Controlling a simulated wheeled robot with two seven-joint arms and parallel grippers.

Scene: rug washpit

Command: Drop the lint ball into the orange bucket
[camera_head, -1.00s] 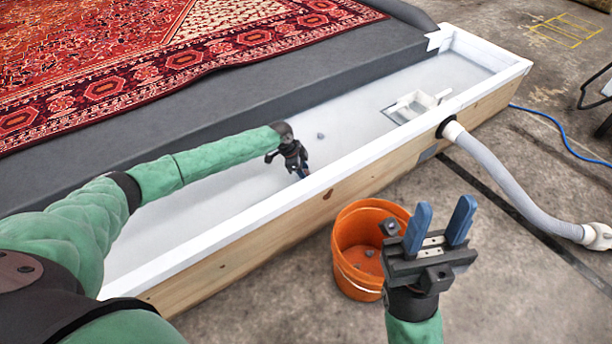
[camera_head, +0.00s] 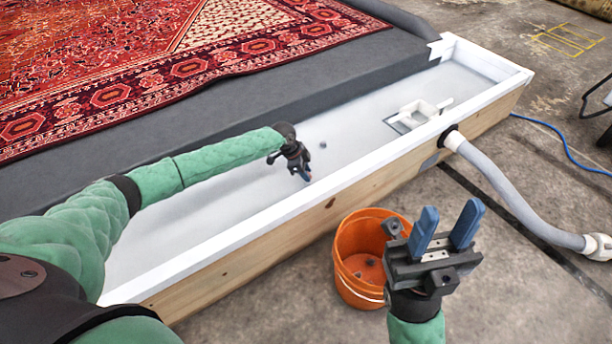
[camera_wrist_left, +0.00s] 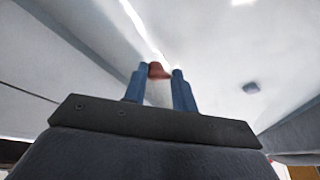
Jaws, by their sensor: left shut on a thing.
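My left gripper (camera_head: 305,177) is over the white wash pit, with its fingers pointing down. In the left wrist view its blue fingers (camera_wrist_left: 159,72) are shut on a small reddish-brown lint ball (camera_wrist_left: 158,70). In the head view this lint ball is hidden by the fingers. The orange bucket (camera_head: 346,262) stands on the floor outside the pit's near wall, to the right of and nearer than my left gripper. A few small dark lumps lie inside it. My right gripper (camera_head: 448,214) is open and empty, in front of the bucket's right side.
A grey lump (camera_head: 323,146) lies on the pit floor, also in the left wrist view (camera_wrist_left: 251,88). The pit's white-topped wooden wall (camera_head: 250,218) stands between my left gripper and the bucket. A white drain box (camera_head: 421,112), grey hose (camera_head: 505,190) and red rug (camera_head: 120,75) are around.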

